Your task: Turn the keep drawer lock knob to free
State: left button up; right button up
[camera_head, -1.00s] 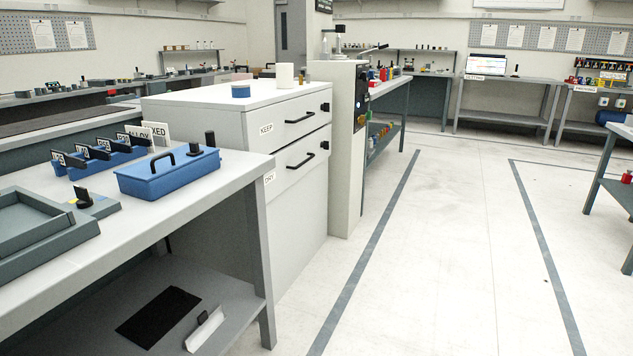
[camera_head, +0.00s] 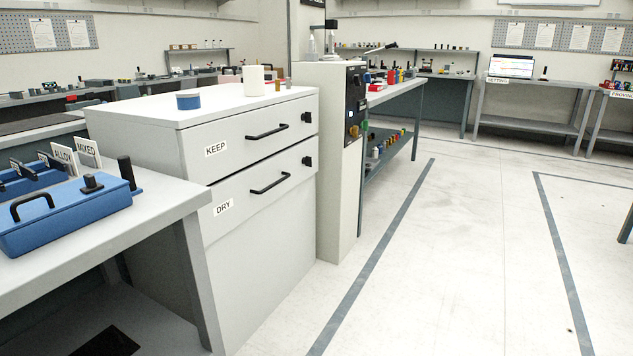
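The white cabinet (camera_head: 268,228) stands left of the middle and has two drawers, both shut. The upper drawer (camera_head: 236,150) carries a KEEP label (camera_head: 215,148) and a black bar handle (camera_head: 267,132). Its black lock knob (camera_head: 307,117) is at the right end of the drawer front; its turn position is too small to read. The lower drawer has a DRY label (camera_head: 223,207), a handle (camera_head: 270,182) and a similar black knob (camera_head: 307,160). Neither of my grippers is in view.
A bench (camera_head: 160,222) with a blue tray (camera_head: 75,215) stands at the near left. A tall grey machine (camera_head: 335,170) adjoins the cabinet's far right side. Open floor (camera_head: 450,250) lies to the right.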

aim_at(307, 117)
jog(key=i+l, duration=0.4)
jog(key=i+l+u, duration=0.1)
jog(key=i+l, duration=0.3)
jog(key=l, duration=0.25)
